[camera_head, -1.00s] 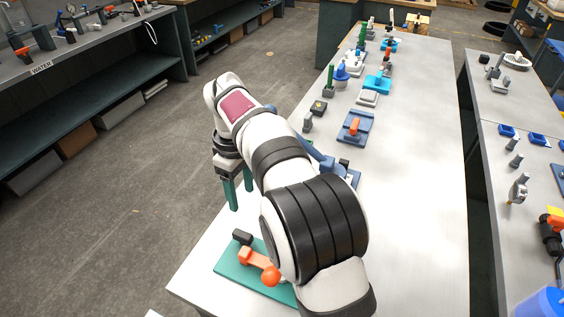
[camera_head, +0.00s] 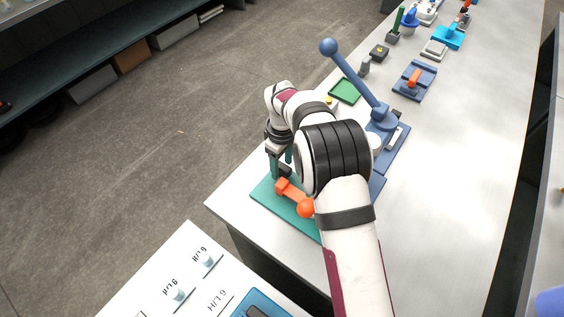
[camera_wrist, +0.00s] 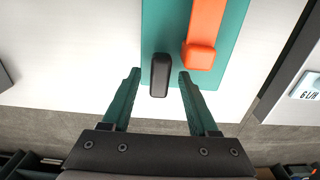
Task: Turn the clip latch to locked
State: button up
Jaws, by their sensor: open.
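The likely clip latch is an orange lever (camera_head: 294,193) with a round orange knob on a green plate (camera_head: 268,198) at the table's near left corner. In the wrist view the orange lever (camera_wrist: 204,30) lies along the green plate (camera_wrist: 165,30), to the right of a black upright block (camera_wrist: 160,75). My gripper (camera_head: 281,165) is above the plate's left end. In the wrist view its green fingers (camera_wrist: 160,74) are open and spread either side of the black block, with nothing held. I cannot tell their height against the block. The arm hides part of the plate.
A tall blue lever (camera_head: 355,72) with a ball end rises from a blue base behind my arm. A green tray (camera_head: 345,91) and a blue plate with an orange handle (camera_head: 413,80) stand farther back. A white labelled panel (camera_head: 165,262) is at the front left.

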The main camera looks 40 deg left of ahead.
grip_shut()
jog(key=shift+m, duration=0.3)
jog(key=m, duration=0.8)
jog(key=shift+m, duration=0.3)
jog(key=m, duration=0.8)
jog(key=shift+m, duration=0.5)
dwell(0.3)
